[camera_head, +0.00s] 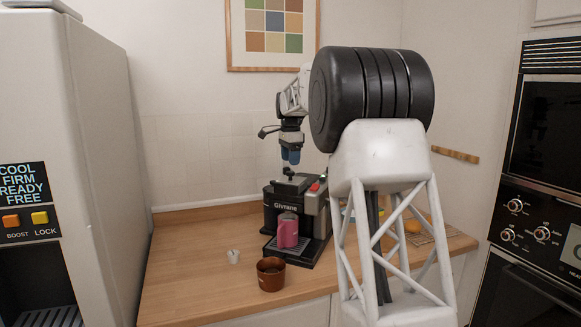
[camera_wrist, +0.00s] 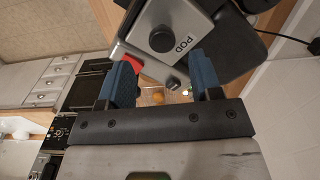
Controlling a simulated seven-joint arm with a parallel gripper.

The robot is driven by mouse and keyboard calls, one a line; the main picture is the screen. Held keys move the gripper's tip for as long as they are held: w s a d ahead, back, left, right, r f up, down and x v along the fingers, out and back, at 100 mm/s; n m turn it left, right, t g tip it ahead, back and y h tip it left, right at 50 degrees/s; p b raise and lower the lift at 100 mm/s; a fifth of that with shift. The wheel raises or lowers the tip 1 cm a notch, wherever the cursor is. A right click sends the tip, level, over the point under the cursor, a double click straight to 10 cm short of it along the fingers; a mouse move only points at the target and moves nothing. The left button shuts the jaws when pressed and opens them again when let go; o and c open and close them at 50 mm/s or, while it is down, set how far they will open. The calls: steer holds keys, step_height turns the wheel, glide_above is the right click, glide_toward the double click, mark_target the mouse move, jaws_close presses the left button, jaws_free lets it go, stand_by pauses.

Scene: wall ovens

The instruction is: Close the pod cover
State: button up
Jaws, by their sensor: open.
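The coffee machine (camera_head: 308,213), black and grey and marked "Givrano", stands on the wooden counter. In the wrist view, a grey plate marked "POD" with a round black knob (camera_wrist: 163,39) shows on the machine; I take it for the pod cover (camera_wrist: 182,22). I cannot tell how far it is open. In the head view a dark knobbed part (camera_head: 290,183) shows on top of the machine. My gripper (camera_head: 290,157) points down just above it, blue fingers apart and empty. In the wrist view the plate lies beyond my gripper (camera_wrist: 163,82).
A pink mug (camera_head: 288,232) stands on the machine's drip tray. A brown mug (camera_head: 270,274) and a small white cup (camera_head: 233,256) stand on the counter (camera_head: 190,270) in front. A tall dispenser (camera_head: 100,130) is at left, wall ovens (camera_head: 540,180) at right. The machine has a red button (camera_head: 315,187).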

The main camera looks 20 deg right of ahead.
mark_target(290, 172)
steer(key=shift+r, duration=1.5)
steer(key=shift+s, duration=0.1)
steer(key=shift+s+a+r, duration=0.2)
steer(key=shift+s+a, duration=0.1)
steer(key=shift+s, duration=0.2)
steer(key=s+a+n+t, duration=0.1)
steer(key=s+a+n, duration=0.4)
steer(key=s, duration=1)
steer(key=s+a+n, duration=0.3)
steer(key=s+a, duration=0.3)
steer(key=s, duration=0.9)
steer(key=s+a+f+n, duration=0.2)
steer(key=s+f, duration=0.4)
steer(key=s, duration=0.5)
steer(key=s+a+f+n+t, duration=0.1)
steer(key=s+f+n, duration=0.3)
steer(key=s, duration=0.6)
steer(key=s+a+f+n, duration=0.3)
steer(key=s+f, duration=0.5)
steer(key=s, duration=0.3)
steer(key=shift+s+a+f+t, duration=0.25)
steer(key=shift+s+f+t, duration=0.05)
steer(key=shift+s+f, duration=0.1)
steer(key=shift+w, duration=0.1)
